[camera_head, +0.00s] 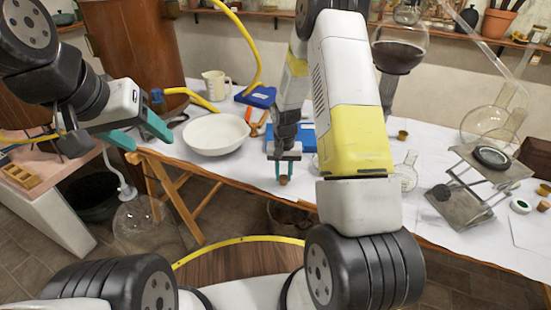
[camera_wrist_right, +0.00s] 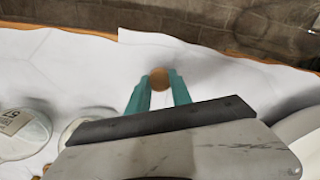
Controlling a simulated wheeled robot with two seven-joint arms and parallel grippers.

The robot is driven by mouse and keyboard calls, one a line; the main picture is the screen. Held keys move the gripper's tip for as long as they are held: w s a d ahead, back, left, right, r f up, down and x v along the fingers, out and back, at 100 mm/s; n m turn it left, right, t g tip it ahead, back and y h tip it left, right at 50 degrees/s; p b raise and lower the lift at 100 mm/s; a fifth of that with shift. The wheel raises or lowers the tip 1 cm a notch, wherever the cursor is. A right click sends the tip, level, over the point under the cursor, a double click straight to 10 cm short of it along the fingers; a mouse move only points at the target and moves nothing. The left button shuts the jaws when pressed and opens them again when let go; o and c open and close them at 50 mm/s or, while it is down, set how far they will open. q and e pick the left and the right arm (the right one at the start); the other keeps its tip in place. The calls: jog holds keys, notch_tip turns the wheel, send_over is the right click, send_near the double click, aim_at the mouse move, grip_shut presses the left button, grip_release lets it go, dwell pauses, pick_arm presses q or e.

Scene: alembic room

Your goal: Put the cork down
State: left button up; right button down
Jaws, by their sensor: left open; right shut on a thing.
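The small brown cork (camera_head: 283,180) is between the fingertips of my right gripper (camera_head: 284,170) in the head view, close to the white-covered table's front edge. In the right wrist view the cork (camera_wrist_right: 159,78) shows between the tips of the two teal fingers (camera_wrist_right: 159,90). My right gripper is shut on it. Whether the cork touches the table cannot be told. My left gripper (camera_head: 145,130) is open and empty at the left, in front of the table's left end. Another small cork-like piece (camera_head: 402,135) stands on the table to the right of my right arm.
A white bowl (camera_head: 216,134) stands left of my right gripper, with a blue tray (camera_head: 297,138) behind the gripper. Glass flasks (camera_head: 405,174) and a metal lab stand (camera_head: 466,203) are at the right. The white cloth (camera_head: 245,167) around the gripper is clear.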

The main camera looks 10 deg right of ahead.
jog(key=c, duration=1.1)
grip_release()
jog(key=shift+f, duration=0.15)
jog(key=shift+c, duration=0.2)
notch_tip(320, 180, up, 13)
notch_tip(320, 180, up, 12)
jog(key=t, duration=0.2)
send_over(284, 177)
jog(key=s, duration=0.6)
jog(key=s+a+r+n+t+y, duration=0.1)
jog(key=s+r+t, duration=0.1)
jog(key=s+r, duration=0.3)
jog(key=s+a+r+n+t+y, duration=0.1)
jog(key=s+r, duration=0.5)
jog(key=s, duration=0.7)
jog(key=shift+s+a+r+n+t, duration=0.15)
jog(key=shift+a+r+n+t, duration=0.1)
jog(key=shift+n+t, duration=0.3)
